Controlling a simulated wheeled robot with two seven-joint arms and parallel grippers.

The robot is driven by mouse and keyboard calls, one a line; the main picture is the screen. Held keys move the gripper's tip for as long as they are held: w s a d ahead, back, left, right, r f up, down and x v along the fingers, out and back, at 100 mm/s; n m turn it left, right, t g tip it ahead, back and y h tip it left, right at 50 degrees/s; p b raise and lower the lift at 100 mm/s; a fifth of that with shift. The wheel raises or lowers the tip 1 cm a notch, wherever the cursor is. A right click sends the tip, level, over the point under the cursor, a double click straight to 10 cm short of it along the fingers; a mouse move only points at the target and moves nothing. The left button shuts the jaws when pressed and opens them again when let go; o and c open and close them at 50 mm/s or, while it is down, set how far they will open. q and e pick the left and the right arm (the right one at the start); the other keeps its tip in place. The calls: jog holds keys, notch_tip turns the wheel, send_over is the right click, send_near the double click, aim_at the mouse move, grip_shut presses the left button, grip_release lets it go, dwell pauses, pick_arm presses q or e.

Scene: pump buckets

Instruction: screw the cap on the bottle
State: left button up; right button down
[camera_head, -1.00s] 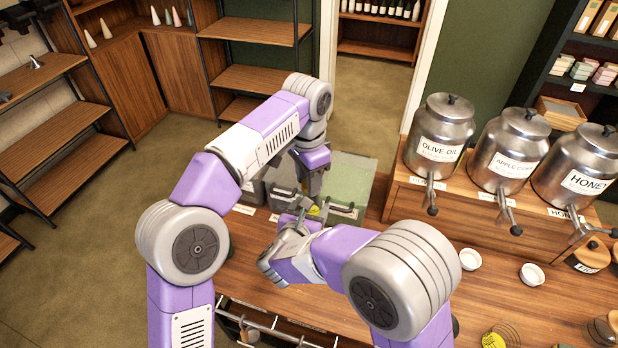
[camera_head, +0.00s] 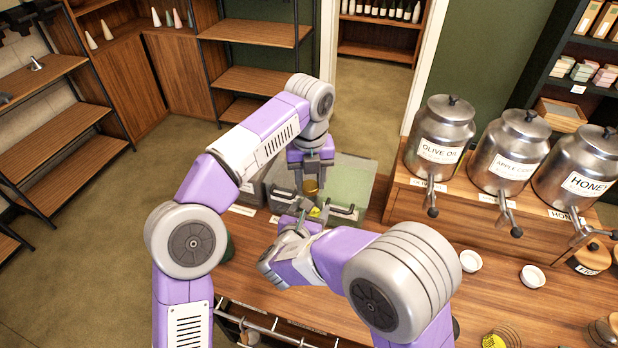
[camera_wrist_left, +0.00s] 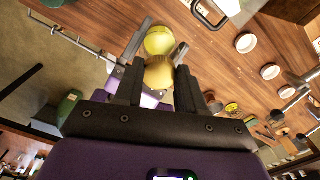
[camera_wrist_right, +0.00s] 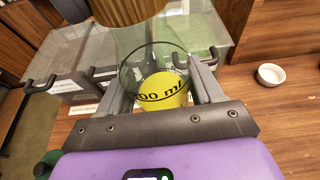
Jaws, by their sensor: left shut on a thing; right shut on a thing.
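My left gripper (camera_head: 311,178) is shut on a round wooden-looking cap (camera_wrist_left: 158,76), held above the bottle. The cap also shows at the top of the right wrist view (camera_wrist_right: 128,10). In the left wrist view the yellow of the bottle (camera_wrist_left: 159,38) shows beyond the cap. Whether the cap touches the bottle's mouth I cannot tell.
Clear lidded bins (camera_head: 350,184) with dark handles stand just behind the grippers. Metal dispensers (camera_head: 438,135) stand on a wooden riser at the right. Small white bowls (camera_head: 532,275) sit on the wooden table (camera_head: 420,215). A rail (camera_head: 262,326) runs along the front edge.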

pick_arm(q)
jog(key=m, duration=0.7)
jog(key=shift+d+m, duration=0.1)
jog(key=shift+m, duration=0.2)
jog(key=o, duration=1)
notch_tip(320, 180, up, 4)
jog(key=shift+d+f, duration=0.15)
jog(key=shift+r, duration=0.4)
jog(key=shift+c, duration=0.4)
